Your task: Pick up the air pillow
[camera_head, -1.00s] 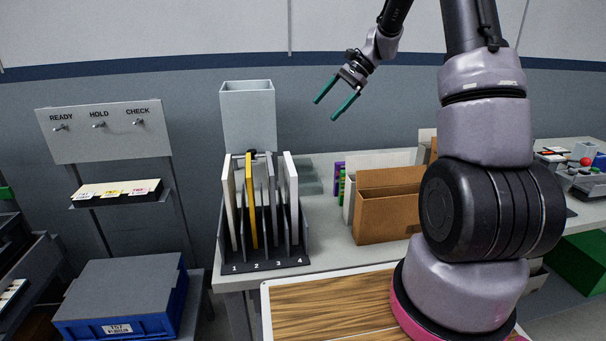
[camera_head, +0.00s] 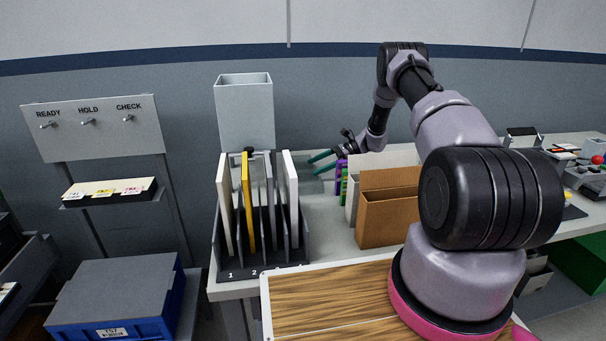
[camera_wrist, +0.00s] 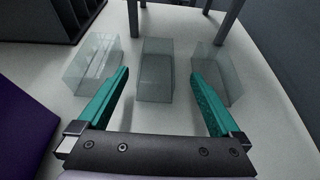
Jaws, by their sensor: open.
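Three clear, box-like things stand in a row on the pale table top in the wrist view: a left one (camera_wrist: 93,62), a middle one (camera_wrist: 156,72) and a right one (camera_wrist: 217,72). I cannot tell whether any of them is, or holds, the air pillow; nothing else in view looks clearly like one. My gripper (camera_wrist: 160,75) is open, its green fingers spread either side of the middle clear box, with nothing held. In the head view my gripper (camera_head: 313,165) is low behind the slotted rack, and the clear boxes are mostly hidden there.
The slotted rack (camera_head: 290,257) with upright panels and a tall grey bin (camera_head: 246,115) stand left of the gripper. A brown cardboard box (camera_head: 385,210) and purple and green upright items (camera_head: 341,178) stand right. Dark posts (camera_wrist: 229,20) rise beyond the clear boxes.

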